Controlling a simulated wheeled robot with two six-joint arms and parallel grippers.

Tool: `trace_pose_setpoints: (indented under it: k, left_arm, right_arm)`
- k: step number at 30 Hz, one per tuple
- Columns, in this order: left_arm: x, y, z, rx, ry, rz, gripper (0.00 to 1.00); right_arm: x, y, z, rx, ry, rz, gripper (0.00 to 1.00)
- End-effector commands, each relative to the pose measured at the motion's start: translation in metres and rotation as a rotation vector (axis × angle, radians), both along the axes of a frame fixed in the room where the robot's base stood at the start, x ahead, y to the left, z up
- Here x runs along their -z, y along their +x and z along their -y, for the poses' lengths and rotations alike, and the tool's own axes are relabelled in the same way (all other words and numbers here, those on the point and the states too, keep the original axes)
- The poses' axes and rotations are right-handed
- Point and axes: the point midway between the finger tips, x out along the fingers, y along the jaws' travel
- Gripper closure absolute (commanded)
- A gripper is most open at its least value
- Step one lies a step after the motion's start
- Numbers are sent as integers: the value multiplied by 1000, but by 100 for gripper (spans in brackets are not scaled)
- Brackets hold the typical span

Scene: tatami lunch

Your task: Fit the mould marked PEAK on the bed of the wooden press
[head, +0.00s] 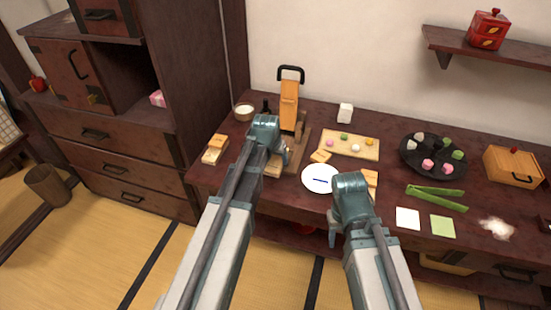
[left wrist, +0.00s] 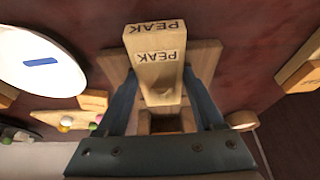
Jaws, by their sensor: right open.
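The pale wooden mould marked PEAK (left wrist: 155,65) sits between the two fingers of my left gripper (left wrist: 158,72), which appear closed on its sides. In the head view, part of a mould (head: 272,171) shows below my left gripper (head: 277,160), at the front of the wooden press. The press (head: 289,100) stands upright with a black handle; its base board (left wrist: 208,58) lies behind the mould in the left wrist view. I cannot tell whether the mould touches the bed. My right gripper (head: 333,236) hangs open near the table's front edge, with no object seen in it.
A white plate (head: 318,186) with a blue mark lies right of the press. Another wooden block (head: 215,150) is at the table's left end. A board of sweets (head: 372,152), a dark round tray (head: 407,165) and green tongs (head: 436,198) stand further right.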

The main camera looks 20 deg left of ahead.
Motion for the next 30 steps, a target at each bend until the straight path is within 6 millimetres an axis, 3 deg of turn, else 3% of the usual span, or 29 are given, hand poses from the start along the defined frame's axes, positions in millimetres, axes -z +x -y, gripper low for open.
trace_pose_setpoints:
  k: [1, 5, 17, 23, 30]
  left_arm:
    - [0, 0, 0, 0, 0, -1, 20]
    - [0, 0, 0, 0, 0, -1, 0]
    - [-6, -2, 0, 0, 0, -1, 0]
    - [-23, -9, 0, 0, 0, -1, 0]
    - [-57, -22, -1, 0, 0, -1, 0]
  right_arm:
    - [0, 0, 0, 0, 0, 0, 50]
    - [0, 0, 0, 0, 0, 0, 50]
    - [-6, 0, 0, 0, 0, 0, 50]
    - [-23, 0, 0, 0, 0, 0, 50]
    - [-58, 0, 0, 0, 0, 0, 50]
